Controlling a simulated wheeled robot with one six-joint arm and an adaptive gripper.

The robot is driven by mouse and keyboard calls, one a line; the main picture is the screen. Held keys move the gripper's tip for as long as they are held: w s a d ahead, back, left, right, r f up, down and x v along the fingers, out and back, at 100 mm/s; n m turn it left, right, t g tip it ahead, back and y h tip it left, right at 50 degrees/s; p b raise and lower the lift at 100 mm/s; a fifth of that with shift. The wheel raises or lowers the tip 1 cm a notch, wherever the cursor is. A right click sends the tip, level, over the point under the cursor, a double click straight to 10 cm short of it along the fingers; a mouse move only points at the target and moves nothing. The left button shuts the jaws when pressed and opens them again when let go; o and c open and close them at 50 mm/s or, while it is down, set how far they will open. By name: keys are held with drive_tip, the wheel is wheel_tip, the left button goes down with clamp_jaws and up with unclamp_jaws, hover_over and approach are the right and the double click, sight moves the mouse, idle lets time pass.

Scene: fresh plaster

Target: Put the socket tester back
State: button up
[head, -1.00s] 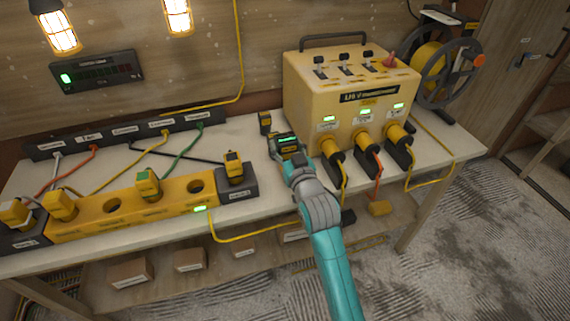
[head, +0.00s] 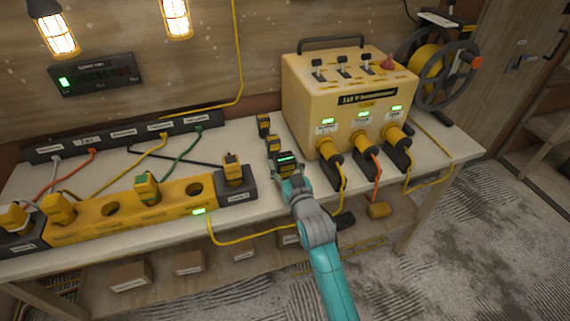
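Two small yellow-and-black blocks stand on the bench left of the big yellow box: a far one (head: 264,125) and a nearer one (head: 273,145). Either could be the socket tester; I cannot tell which by its look. My gripper (head: 284,160), dark with a lit green strip, is just on the near side of the nearer block. Its fingers are too small and hidden to show whether they are open or touch the block. Another yellow-and-black plug-like block (head: 233,168) stands in the black end socket of the yellow socket strip (head: 112,210).
The yellow box (head: 350,95) with switches and several plugged cables stands right of my gripper. A cable reel (head: 437,65) is behind it. A black strip (head: 122,136) with coloured cables lies along the wall. Bare bench top (head: 222,148) shows left of the blocks.

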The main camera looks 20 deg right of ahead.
drive_tip(key=shift+o, duration=1)
drive_tip(key=shift+r, duration=0.1)
drive_tip(key=s, duration=1.2)
drive_tip(key=s+f+g, duration=0.1)
drive_tip(key=s+f, duration=0.2)
drive_tip(key=s, duration=0.8)
drive_tip(key=s+f, duration=0.3)
drive_tip(key=s, duration=0.7)
drive_tip(key=s+f+g, duration=0.1)
drive_tip(key=s+f, duration=0.2)
drive_tip(key=s, duration=0.8)
drive_tip(key=s+r+g, duration=0.1)
drive_tip(key=s+r, duration=0.2)
drive_tip(key=s, duration=0.6)
drive_tip(key=shift+s+r, duration=0.3)
drive_tip(key=shift+s, duration=0.1)
